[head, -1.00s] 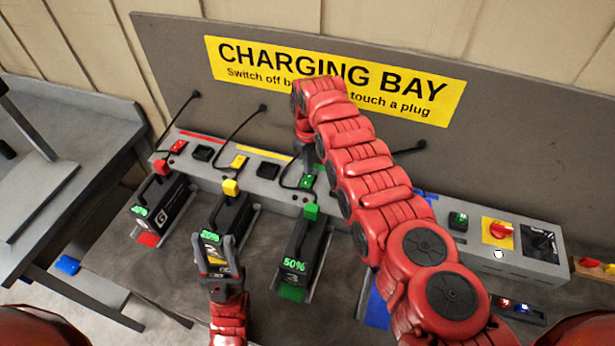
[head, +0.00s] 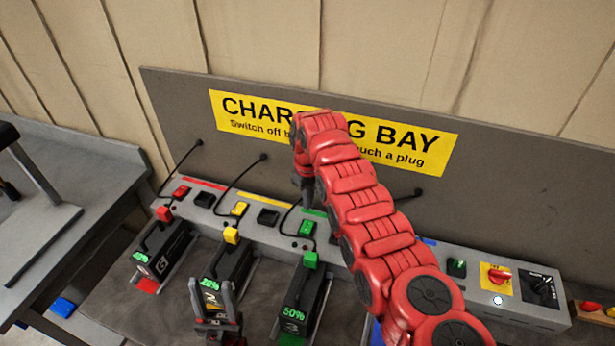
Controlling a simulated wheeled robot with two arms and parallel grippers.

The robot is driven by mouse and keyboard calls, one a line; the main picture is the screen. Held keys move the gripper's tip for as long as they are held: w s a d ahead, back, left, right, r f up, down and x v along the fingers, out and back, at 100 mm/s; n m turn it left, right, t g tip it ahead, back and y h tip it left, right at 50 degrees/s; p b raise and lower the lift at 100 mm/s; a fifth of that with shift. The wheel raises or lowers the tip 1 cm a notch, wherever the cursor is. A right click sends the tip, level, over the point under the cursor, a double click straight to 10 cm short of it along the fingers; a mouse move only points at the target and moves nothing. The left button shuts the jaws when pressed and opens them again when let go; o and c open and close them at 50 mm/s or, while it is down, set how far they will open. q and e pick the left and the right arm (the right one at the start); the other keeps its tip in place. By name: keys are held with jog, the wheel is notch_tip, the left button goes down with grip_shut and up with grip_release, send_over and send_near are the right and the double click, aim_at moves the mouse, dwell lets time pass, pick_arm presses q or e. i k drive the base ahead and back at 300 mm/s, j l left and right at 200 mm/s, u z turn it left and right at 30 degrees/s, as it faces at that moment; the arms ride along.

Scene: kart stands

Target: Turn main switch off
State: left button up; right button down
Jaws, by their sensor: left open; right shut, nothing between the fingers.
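A red rotary switch (head: 500,277) on a yellow plate sits at the right end of the grey charging rail (head: 420,258). I take it as the main switch; its labels are too small to read. My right gripper (head: 307,203) is shut and empty, pointing down above the rail near the green plug (head: 307,228), well left of the red switch. Its tips are partly hard to make out. My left gripper (head: 211,284) is open and empty, in front of the battery marked 2 (head: 233,262), far from the switch.
Cables rise to the back board (head: 500,190). My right arm crosses the rail's middle.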

aim_at(497, 277)
jog(key=k+l, duration=0.7)
jog(key=k, duration=0.2)
